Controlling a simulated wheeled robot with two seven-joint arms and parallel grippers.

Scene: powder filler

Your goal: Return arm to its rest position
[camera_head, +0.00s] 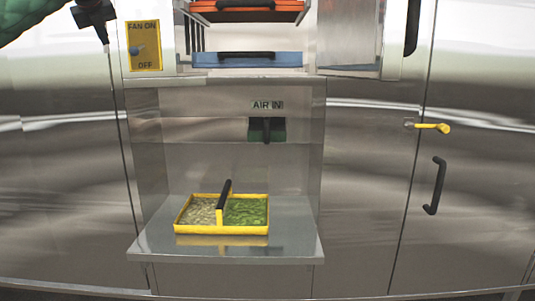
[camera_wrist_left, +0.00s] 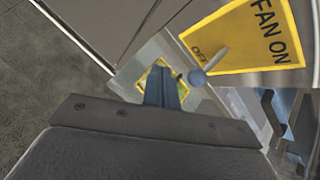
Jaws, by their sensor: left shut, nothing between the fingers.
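My left gripper (camera_head: 104,36) hangs at the top left in the head view, on an arm coming in from the left. It is shut and empty, to the left of the yellow fan switch panel (camera_head: 145,46). In the left wrist view its closed fingers (camera_wrist_left: 163,88) point down toward the tray area, with the fan switch panel (camera_wrist_left: 245,38) close by on the right. My right gripper is not in view.
A yellow tray (camera_head: 218,230) with a black handle and two filled compartments rests on a metal shelf (camera_head: 290,242). Above are a blue drawer (camera_head: 290,59), an orange drawer (camera_head: 280,15) and a dark green block (camera_head: 277,131) under AIR IN. A yellow valve handle (camera_head: 432,127) sits right.

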